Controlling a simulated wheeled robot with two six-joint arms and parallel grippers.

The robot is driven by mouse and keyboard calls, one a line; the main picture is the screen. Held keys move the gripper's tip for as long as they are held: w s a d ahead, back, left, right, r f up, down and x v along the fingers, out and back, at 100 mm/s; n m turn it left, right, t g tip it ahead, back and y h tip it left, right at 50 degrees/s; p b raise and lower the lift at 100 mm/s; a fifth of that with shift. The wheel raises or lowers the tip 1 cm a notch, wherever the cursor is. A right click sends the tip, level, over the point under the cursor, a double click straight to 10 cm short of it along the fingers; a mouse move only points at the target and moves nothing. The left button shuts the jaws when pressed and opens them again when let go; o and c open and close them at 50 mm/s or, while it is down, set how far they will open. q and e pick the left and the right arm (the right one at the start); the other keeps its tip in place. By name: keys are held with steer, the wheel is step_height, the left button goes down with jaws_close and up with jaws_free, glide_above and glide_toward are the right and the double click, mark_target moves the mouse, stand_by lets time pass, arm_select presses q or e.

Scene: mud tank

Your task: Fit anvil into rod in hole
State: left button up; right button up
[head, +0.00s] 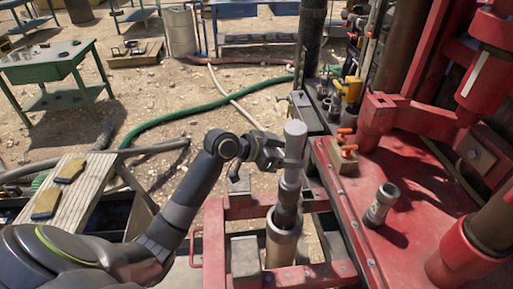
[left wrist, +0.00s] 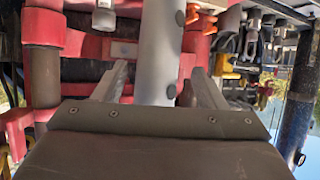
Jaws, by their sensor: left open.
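The anvil (head: 292,170), a grey stepped metal cylinder with a lighter top, stands upright in line with the darker rod (head: 285,216) below it. The rod sits in the wide pipe mouth of the hole (head: 282,245). I cannot tell how deep the anvil's lower end sits in the rod. My left gripper (head: 283,158) is open beside the anvil's upper part. In the left wrist view, the anvil (left wrist: 160,50) stands between the two spread fingers, with gaps visible on both sides. My right gripper is not in view.
A red drill rig deck (head: 400,240) fills the right side, with a short grey cylinder (head: 381,204) on it. A red frame (head: 214,245) surrounds the hole. A wooden bench (head: 75,190) stands at left. A green hose (head: 190,120) crosses the open ground.

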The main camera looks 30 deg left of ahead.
arm_select(q)
steer(key=b+v, duration=0.2)
steer(key=v, duration=1.3)
steer(key=shift+s+a+r, duration=0.2)
steer(key=shift+s, duration=0.05)
steer(key=shift+f, duration=0.1)
